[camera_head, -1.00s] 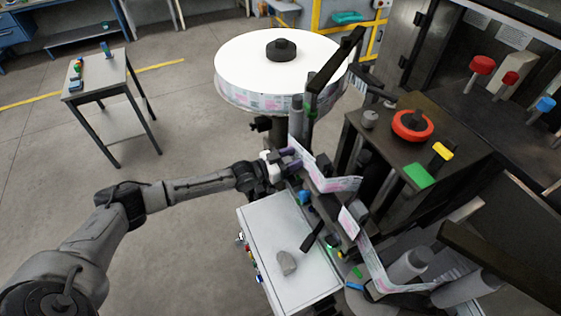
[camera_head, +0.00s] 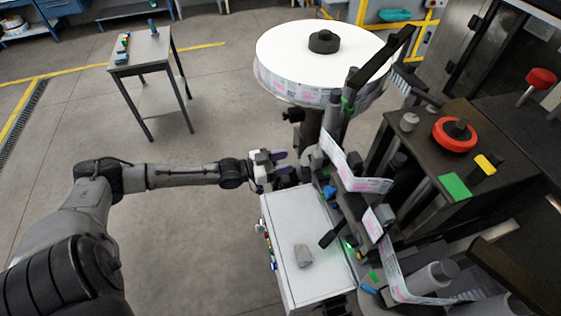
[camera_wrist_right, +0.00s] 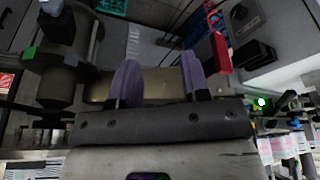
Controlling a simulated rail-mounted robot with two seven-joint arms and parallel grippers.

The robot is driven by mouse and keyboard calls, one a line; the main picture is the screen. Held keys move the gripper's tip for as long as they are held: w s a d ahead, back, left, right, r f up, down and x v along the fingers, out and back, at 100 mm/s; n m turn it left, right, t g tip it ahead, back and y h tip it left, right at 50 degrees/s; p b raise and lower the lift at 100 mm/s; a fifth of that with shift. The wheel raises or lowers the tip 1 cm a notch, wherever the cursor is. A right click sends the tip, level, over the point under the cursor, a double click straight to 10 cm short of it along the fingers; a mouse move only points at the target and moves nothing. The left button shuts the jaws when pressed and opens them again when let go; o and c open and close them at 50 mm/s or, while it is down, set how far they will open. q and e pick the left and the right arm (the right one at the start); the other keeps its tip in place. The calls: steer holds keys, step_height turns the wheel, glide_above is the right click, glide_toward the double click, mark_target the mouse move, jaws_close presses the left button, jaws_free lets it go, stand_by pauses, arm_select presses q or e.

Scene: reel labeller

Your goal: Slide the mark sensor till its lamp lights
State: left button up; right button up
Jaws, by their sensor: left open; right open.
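The label web (camera_head: 340,160) runs down the machine from the big white reel (camera_head: 290,55). A green lamp glows (camera_head: 350,247) beside a dark bracket (camera_head: 331,236) near the web; I cannot tell for sure whether this is the mark sensor. A lit green lamp also shows in the right wrist view (camera_wrist_right: 262,102). My left gripper (camera_head: 281,161) is open and apparently empty, left of the web and apart from it, above the white cabinet's far end. My right gripper (camera_wrist_right: 160,72) is open, with nothing seen between its purple fingers; it is not made out in the head view.
The white cabinet (camera_head: 285,225) has a grey lump (camera_head: 303,256) on top and coloured buttons on its left side. A dark machine table with a red ring (camera_head: 454,134) stands at the right. A side table (camera_head: 147,50) stands at the far left. The floor between is clear.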

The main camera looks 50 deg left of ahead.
mark_target(313, 157)
arm_select(q)
steer(key=shift+s+a, duration=0.15)
steer(key=shift+s, duration=0.2)
stand_by(0.3)
steer(key=shift+f, duration=0.15)
steer(key=x, duration=0.4)
steer(key=p+x, duration=0.1)
steer(key=x, duration=0.3)
steer(key=f+x, duration=0.1)
steer(key=x, duration=0.3)
steer(key=shift+x, duration=0.95)
